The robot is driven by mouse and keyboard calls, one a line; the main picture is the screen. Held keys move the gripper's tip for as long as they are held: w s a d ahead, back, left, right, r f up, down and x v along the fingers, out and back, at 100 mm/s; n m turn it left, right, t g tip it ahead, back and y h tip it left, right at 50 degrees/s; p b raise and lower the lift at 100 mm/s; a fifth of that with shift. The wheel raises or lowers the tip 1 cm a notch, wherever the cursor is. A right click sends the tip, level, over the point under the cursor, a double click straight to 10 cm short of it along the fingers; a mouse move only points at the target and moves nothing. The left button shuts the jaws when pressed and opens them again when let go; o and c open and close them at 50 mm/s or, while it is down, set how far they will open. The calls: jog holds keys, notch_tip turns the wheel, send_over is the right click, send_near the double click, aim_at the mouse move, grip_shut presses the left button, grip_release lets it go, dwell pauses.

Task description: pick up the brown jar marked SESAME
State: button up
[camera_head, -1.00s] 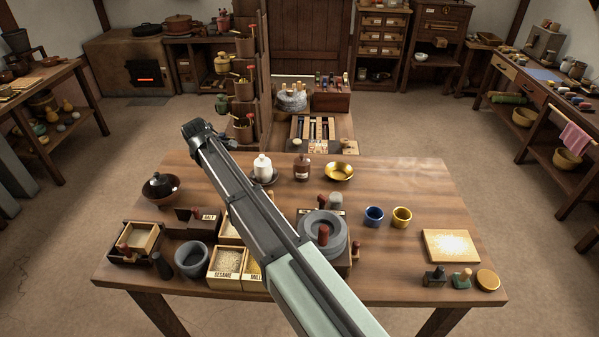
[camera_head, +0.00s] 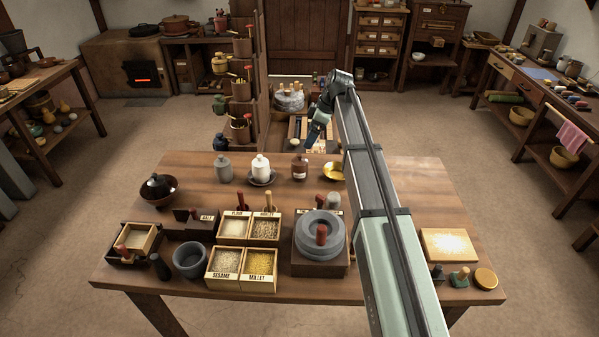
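The brown jar (camera_head: 300,168) stands upright toward the back middle of the wooden table. It has a small pale label, too small to read here. A white jar on a dark saucer (camera_head: 261,170) and a grey jar (camera_head: 223,169) stand to its left. My gripper (camera_head: 311,140) hangs from the end of my arm, above and beyond the brown jar in the picture and apart from it. Its fingers are small and dark, so their opening does not show. My arm covers part of the table's right side.
A brass bowl (camera_head: 333,171) sits close to the right of the brown jar, partly behind my arm. A stone quern (camera_head: 319,237) stands in front, beside grain boxes (camera_head: 226,283) marked SESAME and MILLET. A dark bowl (camera_head: 160,189) is at left. The table's back left is mostly clear.

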aim_at(301, 158)
jog(key=x, duration=1.3)
jog(key=shift+s+d+f, duration=0.15)
jog(key=shift+d+f, duration=0.1)
jog(key=shift+f, duration=0.05)
jog(key=c, duration=1.4)
